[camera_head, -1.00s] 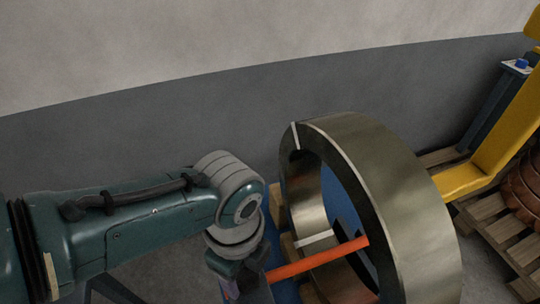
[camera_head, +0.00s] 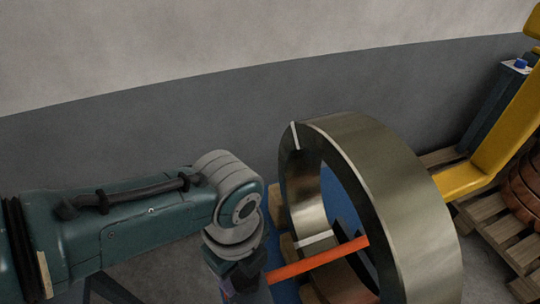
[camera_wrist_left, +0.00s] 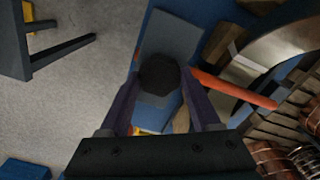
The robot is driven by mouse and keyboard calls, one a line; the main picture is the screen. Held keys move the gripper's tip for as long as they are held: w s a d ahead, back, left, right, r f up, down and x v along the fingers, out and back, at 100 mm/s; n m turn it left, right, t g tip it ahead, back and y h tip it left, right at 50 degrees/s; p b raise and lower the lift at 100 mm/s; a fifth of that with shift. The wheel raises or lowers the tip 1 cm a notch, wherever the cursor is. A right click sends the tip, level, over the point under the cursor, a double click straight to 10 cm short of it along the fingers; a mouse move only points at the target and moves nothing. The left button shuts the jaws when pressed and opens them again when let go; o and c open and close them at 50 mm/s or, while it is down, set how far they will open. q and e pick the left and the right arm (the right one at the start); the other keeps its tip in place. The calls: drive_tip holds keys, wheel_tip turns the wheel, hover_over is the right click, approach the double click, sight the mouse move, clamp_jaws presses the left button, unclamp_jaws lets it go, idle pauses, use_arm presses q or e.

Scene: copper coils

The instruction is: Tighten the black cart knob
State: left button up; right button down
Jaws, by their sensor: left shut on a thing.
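The black cart knob (camera_wrist_left: 159,76) is round and dark in the left wrist view. It sits on a blue-grey plate of the cart (camera_wrist_left: 172,37), between my two fingers. My left gripper (camera_wrist_left: 162,88) is shut on the knob, one finger on each side. In the head view my left gripper (camera_head: 240,284) is at the bottom, left of the big metal coil, and its tips are mostly cut off or hidden. The knob cannot be made out in the head view. My right gripper is not in view.
A large brassy metal coil (camera_head: 405,200) stands upright right of my gripper. An orange bar (camera_head: 320,259) reaches from beside my gripper to it. Wooden pallets (camera_head: 500,235), copper coils and a yellow frame (camera_head: 490,165) are at the right. A grey wall (camera_head: 150,145) runs behind.

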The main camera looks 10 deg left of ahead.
sight(243, 274)
use_arm(q)
drive_tip(key=o, duration=1.4)
drive_tip(key=shift+c, duration=0.2)
wheel_tip(243, 274, up, 10)
drive_tip(key=p, duration=0.6)
drive_tip(key=shift+s, duration=0.15)
